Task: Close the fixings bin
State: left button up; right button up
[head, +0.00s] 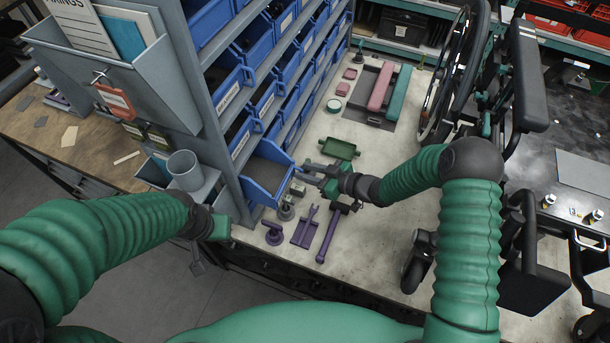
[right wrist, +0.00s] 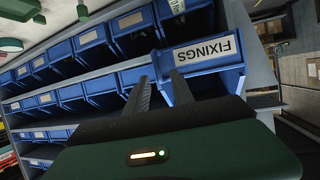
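The blue fixings bin (head: 267,182) sticks out of the bottom row of the rack, at the end nearest me in the head view. In the right wrist view its front carries a FIXINGS label (right wrist: 205,48) and stands out past the neighbouring bins. My right gripper (head: 307,172) is beside the bin's front in the head view. In the wrist view its two fingers (right wrist: 161,77) are apart, with their tips close to the bin's front edge; contact is unclear. My left gripper (head: 197,264) hangs below the rack's near corner, small and partly hidden.
The grey rack (head: 218,170) holds several other blue bins (head: 238,135). Purple tools (head: 305,228) and a green tray (head: 339,148) lie on the pale bench (head: 380,240) near my right gripper. A grey cup (head: 185,168) is mounted at the rack's side. A wheelchair wheel (head: 447,80) stands right.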

jog(key=shift+w+a+f, duration=0.1)
jog(key=shift+w+a, duration=0.1)
jog(key=shift+w, duration=0.05)
jog(key=shift+d, duration=0.1)
jog(key=shift+c, duration=0.9)
grip_shut()
jog(key=shift+w, duration=0.1)
